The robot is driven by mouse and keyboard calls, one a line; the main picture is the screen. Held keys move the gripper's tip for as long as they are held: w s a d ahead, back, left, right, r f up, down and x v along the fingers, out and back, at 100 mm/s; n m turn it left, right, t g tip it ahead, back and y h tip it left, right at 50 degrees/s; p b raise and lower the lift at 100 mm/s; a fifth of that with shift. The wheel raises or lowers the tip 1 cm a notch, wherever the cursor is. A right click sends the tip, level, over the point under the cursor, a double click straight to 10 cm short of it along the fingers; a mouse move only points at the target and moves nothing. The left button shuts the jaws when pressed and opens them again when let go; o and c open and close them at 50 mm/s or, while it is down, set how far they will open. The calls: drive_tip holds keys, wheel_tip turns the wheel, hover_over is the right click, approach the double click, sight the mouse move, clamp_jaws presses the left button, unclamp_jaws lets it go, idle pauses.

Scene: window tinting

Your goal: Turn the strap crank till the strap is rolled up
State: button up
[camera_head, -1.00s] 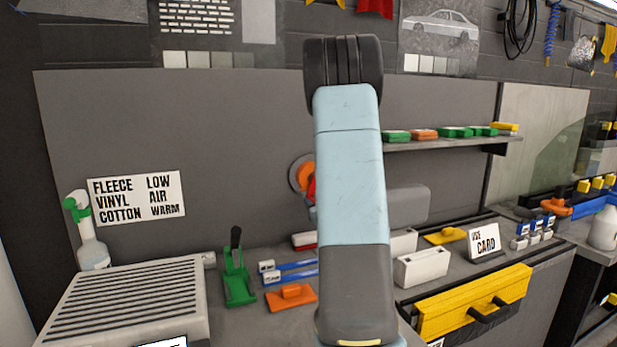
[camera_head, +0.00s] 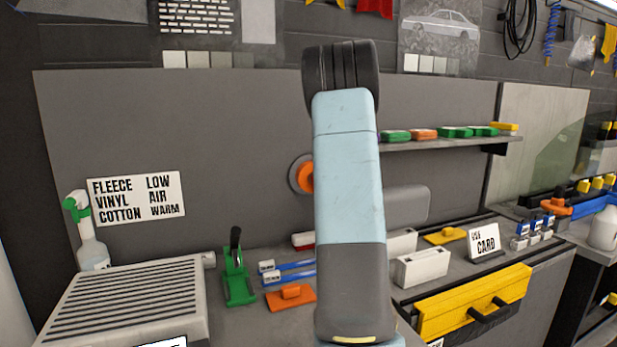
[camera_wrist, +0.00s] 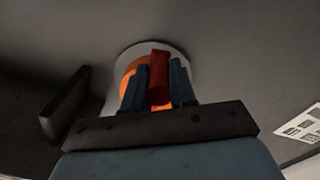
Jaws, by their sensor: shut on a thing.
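The strap crank is an orange disc (camera_head: 305,174) on a grey round mount on the back panel, partly hidden behind my arm in the head view. In the wrist view the orange disc (camera_wrist: 128,84) sits on a pale round base, with a red handle (camera_wrist: 160,75) standing out from it. My gripper (camera_wrist: 159,85) has its two blue-grey fingers on either side of the red handle, shut on it. In the head view my arm hides the gripper and the handle. I cannot make out the strap.
A shelf (camera_head: 450,141) with green and orange blocks is right of my arm. Below, the bench holds a slatted grey box (camera_head: 130,300), a green tool (camera_head: 238,280), an orange block (camera_head: 290,297) and a white box (camera_head: 422,267). A dark block (camera_wrist: 64,103) shows left in the wrist view.

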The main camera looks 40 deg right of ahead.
drive_tip(key=shift+s+d+r+n, duration=0.15)
drive_tip(key=shift+d+r+n, duration=0.15)
drive_tip(key=shift+d+n, duration=0.4)
drive_tip(key=shift+s+d+r+n, duration=0.25)
drive_tip(key=shift+d+n, duration=0.25)
drive_tip(key=shift+n, duration=0.35)
drive_tip(key=shift+s+d+r+n, duration=0.1)
drive_tip(key=shift+d+r+n, duration=0.2)
drive_tip(key=shift+d+n, duration=0.4)
